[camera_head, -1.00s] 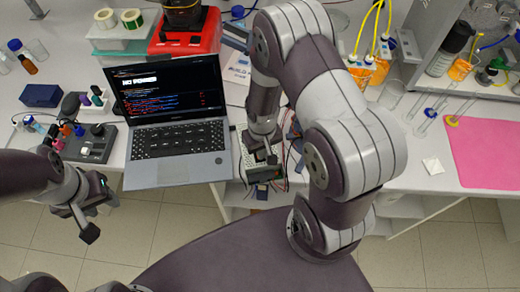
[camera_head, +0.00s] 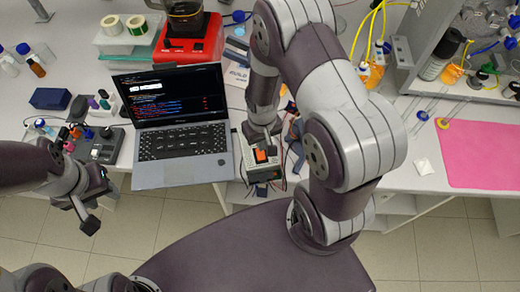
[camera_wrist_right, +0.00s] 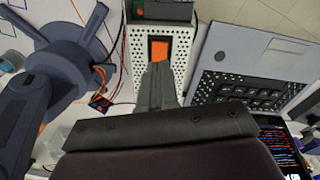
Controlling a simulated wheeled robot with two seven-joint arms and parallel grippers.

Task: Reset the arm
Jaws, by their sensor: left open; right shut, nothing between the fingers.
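A perforated pale metal power box (camera_head: 244,160) stands at the bench's front edge, right of the laptop. Its orange rocker switch (camera_head: 261,156) shows just below my right gripper (camera_head: 262,143), which is shut and empty. In the right wrist view the shut fingertips (camera_wrist_right: 158,66) point at the orange switch (camera_wrist_right: 158,49); I cannot tell whether they touch it. A dark blue-grey small arm (camera_wrist_right: 50,60) shows at the left there, with wires by it; the head view mostly hides it behind my right arm. My left gripper (camera_head: 98,206) is open and empty, in front of the bench at left.
An open laptop (camera_head: 180,172) with text on its screen stands close left of the power box. A small control unit (camera_head: 100,146) sits further left. A red device (camera_head: 185,48) is behind. A pink mat (camera_head: 490,155) lies at right.

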